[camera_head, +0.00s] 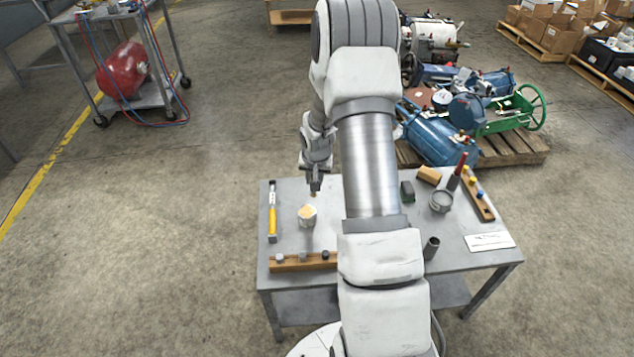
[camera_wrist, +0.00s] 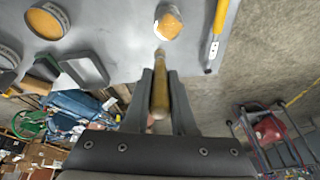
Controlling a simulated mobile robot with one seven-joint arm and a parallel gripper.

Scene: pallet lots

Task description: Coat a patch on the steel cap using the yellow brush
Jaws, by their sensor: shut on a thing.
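My gripper (camera_head: 315,184) is over the back left of the grey table, pointing down. In the wrist view its fingers (camera_wrist: 160,105) are shut on the yellow handle of the brush (camera_wrist: 160,98). The brush's far end points toward a pale cup (camera_head: 307,222) with orange-yellow contents, also in the wrist view (camera_wrist: 168,22). Whether it touches the cup is unclear. A round steel-rimmed piece with a tan face (camera_wrist: 47,20) lies at upper left in the wrist view; it may be the steel cap. My arm hides the table's middle in the head view.
A yellow-handled tool (camera_head: 272,215) lies at the table's left. A wooden rack with grey knobs (camera_head: 290,264) lies in front. A dark block (camera_head: 407,191), wooden block (camera_head: 428,175), grey round container (camera_head: 441,202), wooden rack (camera_head: 485,206), dark cylinder (camera_head: 431,248) and white label (camera_head: 490,241) stand right.

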